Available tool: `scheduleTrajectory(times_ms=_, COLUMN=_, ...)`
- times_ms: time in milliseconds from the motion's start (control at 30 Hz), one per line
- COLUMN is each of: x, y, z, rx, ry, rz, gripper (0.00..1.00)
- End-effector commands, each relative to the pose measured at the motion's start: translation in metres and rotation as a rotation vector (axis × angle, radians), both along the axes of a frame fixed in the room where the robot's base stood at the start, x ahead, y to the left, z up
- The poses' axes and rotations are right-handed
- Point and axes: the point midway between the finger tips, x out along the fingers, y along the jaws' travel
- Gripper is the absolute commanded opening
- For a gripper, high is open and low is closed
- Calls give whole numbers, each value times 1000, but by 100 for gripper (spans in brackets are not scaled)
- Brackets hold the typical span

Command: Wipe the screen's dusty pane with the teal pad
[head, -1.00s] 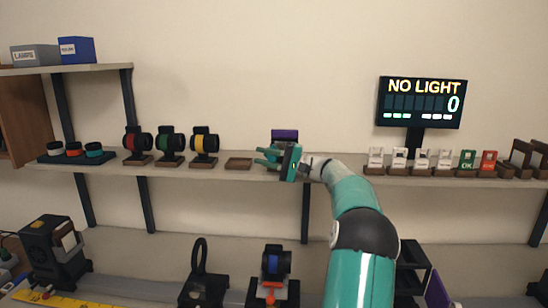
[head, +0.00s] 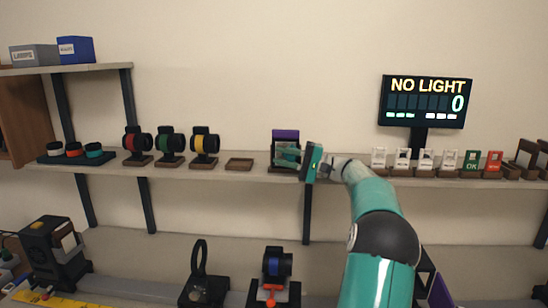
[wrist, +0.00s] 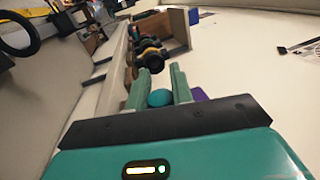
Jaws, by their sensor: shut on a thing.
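My gripper (head: 278,155) is in front of the middle of the long shelf, its fingers pointing left. In the wrist view the two green fingers (wrist: 160,72) stand a little apart, with a rounded teal piece (wrist: 158,97) between them, which I take to be the teal pad. Most of the pad is hidden by the fingers. Behind the fingers is a dark stand with a purple top (head: 285,134); purple also shows beside the right finger in the wrist view (wrist: 199,94). I cannot make out a dusty pane for certain.
A lit display (head: 426,101) reading NO LIGHT stands at the right. Cards in wooden holders (head: 426,161) line the shelf right of my arm. An empty wooden tray (head: 239,163) and lens stands (head: 205,144) are to the left. A bench with dark fixtures (head: 276,274) lies below.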

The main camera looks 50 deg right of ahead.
Motion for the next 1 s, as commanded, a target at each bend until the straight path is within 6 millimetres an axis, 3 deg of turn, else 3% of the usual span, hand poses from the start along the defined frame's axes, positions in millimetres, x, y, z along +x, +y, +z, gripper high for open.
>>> scheduleTrajectory(times_ms=533, x=-13, y=-18, z=-6, rx=6, ry=6, rz=8, gripper=0)
scheduleTrajectory(times_ms=1000, x=11, y=4, z=-5, rx=7, ry=4, rz=12, gripper=0)
